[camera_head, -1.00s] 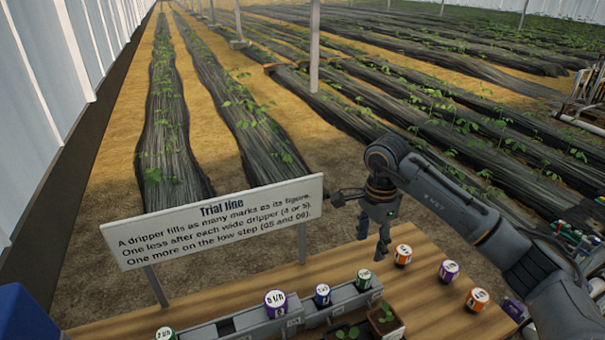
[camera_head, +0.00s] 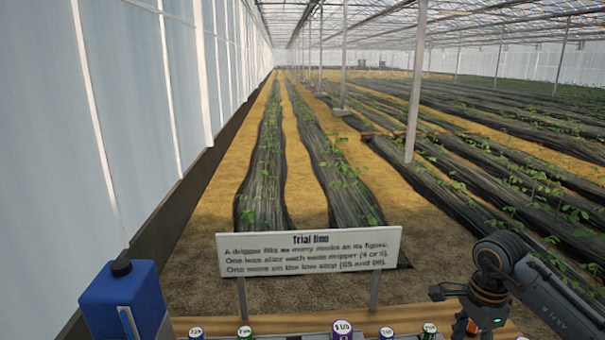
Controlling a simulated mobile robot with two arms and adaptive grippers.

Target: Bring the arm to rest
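My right arm (camera_head: 550,295) comes in from the right edge in the head view. Its gripper (camera_head: 478,332) points down at the bottom right, over the near wooden bench. The fingertips are cut off or hidden at the bottom edge, so I cannot tell whether it is open or shut. My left gripper is not in view.
A white "Trial line" sign (camera_head: 310,252) stands behind the wooden bench (camera_head: 290,322). Several drippers, including a purple one (camera_head: 343,329), line the bottom edge. A blue jug (camera_head: 125,300) stands at the left. Planted rows and posts lie beyond.

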